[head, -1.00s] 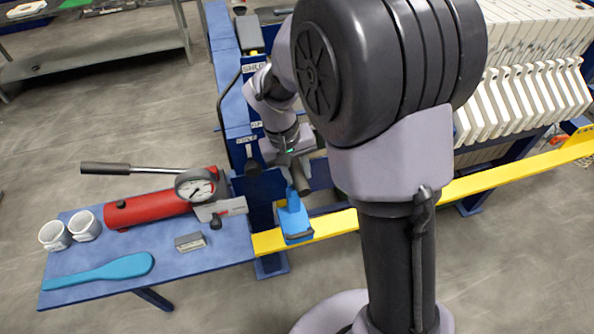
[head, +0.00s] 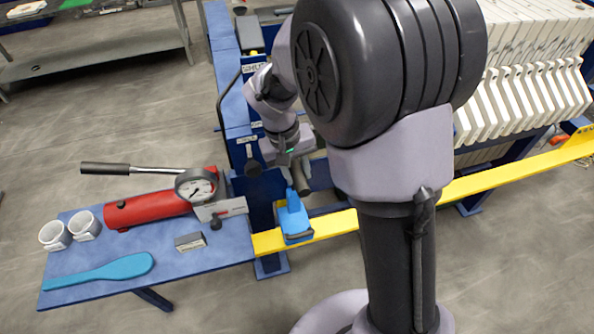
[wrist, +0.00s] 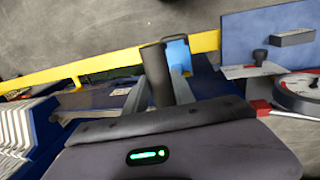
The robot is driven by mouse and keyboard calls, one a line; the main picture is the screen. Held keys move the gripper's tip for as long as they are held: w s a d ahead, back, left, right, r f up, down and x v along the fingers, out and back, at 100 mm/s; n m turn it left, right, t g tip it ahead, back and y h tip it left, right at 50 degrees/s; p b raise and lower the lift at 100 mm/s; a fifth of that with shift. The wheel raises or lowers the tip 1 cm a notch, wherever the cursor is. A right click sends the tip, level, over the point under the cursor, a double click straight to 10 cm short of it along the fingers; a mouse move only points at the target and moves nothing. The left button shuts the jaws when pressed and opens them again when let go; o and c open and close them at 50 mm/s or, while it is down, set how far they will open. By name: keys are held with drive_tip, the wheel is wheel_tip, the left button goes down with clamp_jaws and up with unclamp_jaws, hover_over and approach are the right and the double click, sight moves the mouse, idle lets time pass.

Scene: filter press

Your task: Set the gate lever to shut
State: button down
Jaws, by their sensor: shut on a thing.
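The lever's dark round grip (wrist: 155,72) stands between the fingers of my gripper (wrist: 160,92) in the wrist view, and the fingers are shut on it. In the head view, my gripper (head: 293,168) is low in front of the blue press frame, and the dark grip (head: 301,181) sticks out below it. The lever's pivot and the rest of its arm are hidden behind my gripper. A white label reading SHUT (head: 252,69) is on the blue frame above; smaller labels lower down are too small to read.
A blue tool (head: 294,220) sits on the yellow rail (head: 335,223) just below my gripper. A blue side table (head: 215,252) at left holds a red pump (head: 145,208) with a gauge, two white cups, a grey block and a blue paddle. White filter plates (head: 525,95) stand at right.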

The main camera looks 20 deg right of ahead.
drive_tip(key=shift+r, duration=0.1)
drive_tip(key=w+r+g+p, duration=0.3)
drive_tip(key=r+p, duration=0.9)
drive_tip(key=p, duration=0.8)
drive_tip(key=shift+w+g+p, duration=0.3)
drive_tip(key=shift+g+p, duration=0.1)
drive_tip(key=shift+g, duration=0.3)
drive_tip(key=c, duration=1.1)
unclamp_jaws()
drive_tip(key=shift+o, duration=0.2)
drive_tip(key=shift+r, duration=0.1)
